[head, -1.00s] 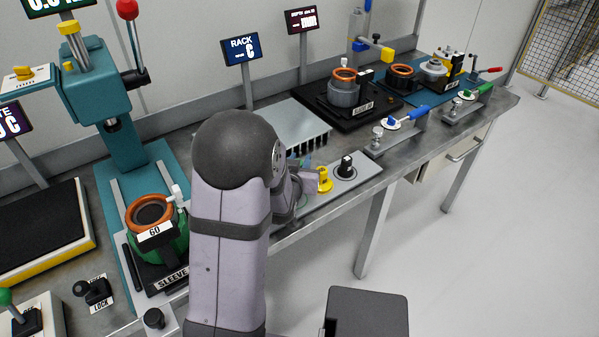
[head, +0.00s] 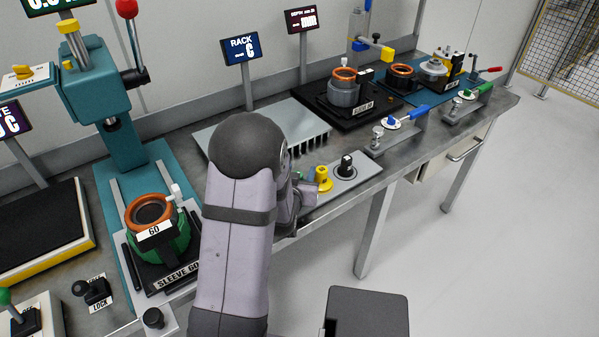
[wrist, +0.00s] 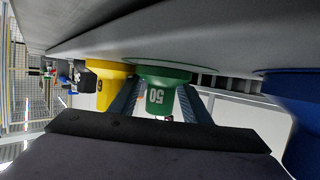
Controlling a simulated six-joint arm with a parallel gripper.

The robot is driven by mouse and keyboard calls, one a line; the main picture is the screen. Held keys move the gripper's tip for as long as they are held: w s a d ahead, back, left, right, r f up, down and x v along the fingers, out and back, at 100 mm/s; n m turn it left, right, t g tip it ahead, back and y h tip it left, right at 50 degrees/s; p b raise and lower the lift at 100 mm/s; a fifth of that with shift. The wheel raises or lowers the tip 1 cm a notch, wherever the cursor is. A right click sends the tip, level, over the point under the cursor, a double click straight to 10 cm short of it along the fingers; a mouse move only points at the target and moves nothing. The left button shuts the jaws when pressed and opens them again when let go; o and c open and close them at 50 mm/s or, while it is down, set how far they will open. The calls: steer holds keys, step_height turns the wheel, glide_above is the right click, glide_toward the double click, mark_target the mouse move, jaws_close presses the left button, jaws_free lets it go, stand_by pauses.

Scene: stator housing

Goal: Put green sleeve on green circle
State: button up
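The green sleeve (wrist: 163,87), marked 50, shows upside down in the wrist view, its wide flange against the grey board (wrist: 225,45). My gripper (wrist: 160,98) has one finger on each side of its body; the fingers look spread, and I cannot see firm contact.
A yellow sleeve (wrist: 105,82) stands close to the left of the green one in the wrist view, and a blue one (wrist: 298,105) to its right.

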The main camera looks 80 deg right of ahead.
steer(key=shift+r, duration=0.1)
steer(key=shift+r, duration=0.15)
steer(key=p+v, duration=0.2)
steer(key=v, duration=0.5)
steer(key=shift+a+r+p, duration=0.2)
steer(key=shift+a+p, duration=0.05)
steer(key=shift+p, duration=0.3)
steer(key=p, duration=0.3)
steer(key=shift+a+r, duration=0.1)
steer(key=shift+a, duration=0.05)
steer(key=p+v, duration=0.1)
steer(key=p, duration=0.3)
steer(key=shift+a+r, duration=0.1)
steer(key=shift+a, duration=0.15)
steer(key=shift+p+v, duration=1.2)
steer(key=shift+p, duration=0.05)
steer(key=shift+f, duration=0.25)
